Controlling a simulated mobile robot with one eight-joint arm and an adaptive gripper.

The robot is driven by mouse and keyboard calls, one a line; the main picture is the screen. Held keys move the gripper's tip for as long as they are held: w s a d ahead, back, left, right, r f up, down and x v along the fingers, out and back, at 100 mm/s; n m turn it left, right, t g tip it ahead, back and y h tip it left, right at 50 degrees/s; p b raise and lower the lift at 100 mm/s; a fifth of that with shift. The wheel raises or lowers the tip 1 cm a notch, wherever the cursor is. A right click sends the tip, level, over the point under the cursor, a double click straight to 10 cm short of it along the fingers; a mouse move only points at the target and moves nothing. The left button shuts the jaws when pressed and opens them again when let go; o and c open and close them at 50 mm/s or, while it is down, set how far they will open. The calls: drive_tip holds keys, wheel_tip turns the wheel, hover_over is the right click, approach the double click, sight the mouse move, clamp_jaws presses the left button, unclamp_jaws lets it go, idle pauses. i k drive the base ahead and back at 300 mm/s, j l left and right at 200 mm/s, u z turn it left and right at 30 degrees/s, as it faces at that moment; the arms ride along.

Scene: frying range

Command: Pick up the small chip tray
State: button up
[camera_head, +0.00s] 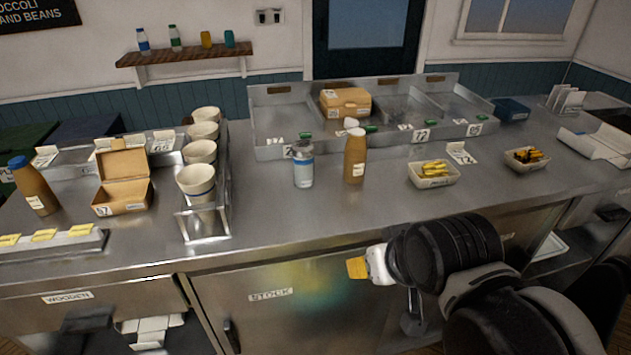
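Two white trays of chips stand on the steel counter. One chip tray (433,182) holds pale yellow chips and is right of the brown bottle. The other chip tray (527,166) is farther right, looks a little smaller, and holds yellow and dark brown pieces. My gripper (358,267) shows a white body and a yellow tip, in front of the counter's front edge. It is lower in the picture and to the left of both trays, apart from them. Only one side of its fingers shows, so its opening is unclear.
A white-and-blue bottle (303,166) and a brown bottle (355,157) stand left of the trays. A small white card (459,152) stands between the trays. A steel divided rack (275,150) is behind them. Counter in front of the trays is bare.

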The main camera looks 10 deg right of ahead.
sight(526, 159)
drive_tip(key=z, duration=1.45)
